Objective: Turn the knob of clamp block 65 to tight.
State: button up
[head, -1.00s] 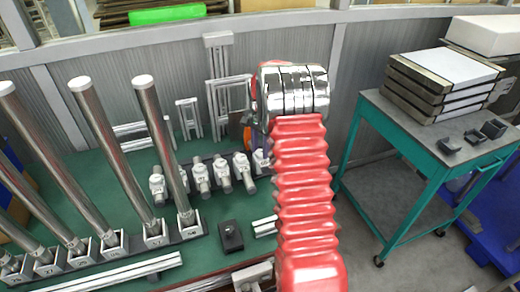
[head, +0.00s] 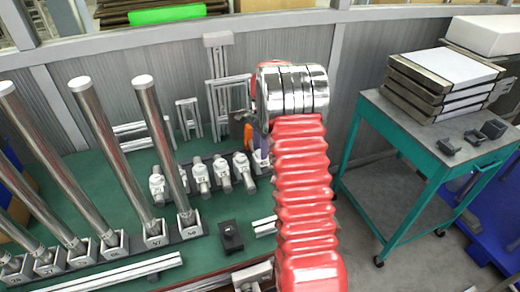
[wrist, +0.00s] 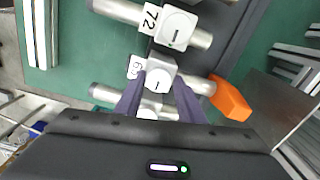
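In the wrist view, a pale clamp block (wrist: 161,72) on a metal bar has a white tag that reads 6 and a second digit, maybe 5; I cannot be sure. Its round knob shows a short dark mark. My gripper (wrist: 160,86) has its two dark purple fingers apart, reaching to either side of this block. Whether they touch it I cannot tell. Block 72 (wrist: 176,27) stands just beyond. Another block (wrist: 150,107) lies nearer, partly between the fingers, its tag hidden. In the head view, my red-sleeved arm covers most of my gripper (head: 262,157).
In the head view, a row of similar clamp blocks (head: 201,176) stands on the green bench. Tall metal tubes (head: 112,155) rise in numbered holders at left. A small black block (head: 231,236) lies in front. An orange piece (wrist: 231,100) is right of my fingers in the wrist view.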

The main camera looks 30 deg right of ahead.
jog(key=o, duration=0.4)
notch_tip(320, 180, up, 14)
dwell(0.7)
jog(key=shift+f, duration=0.15)
dwell(0.4)
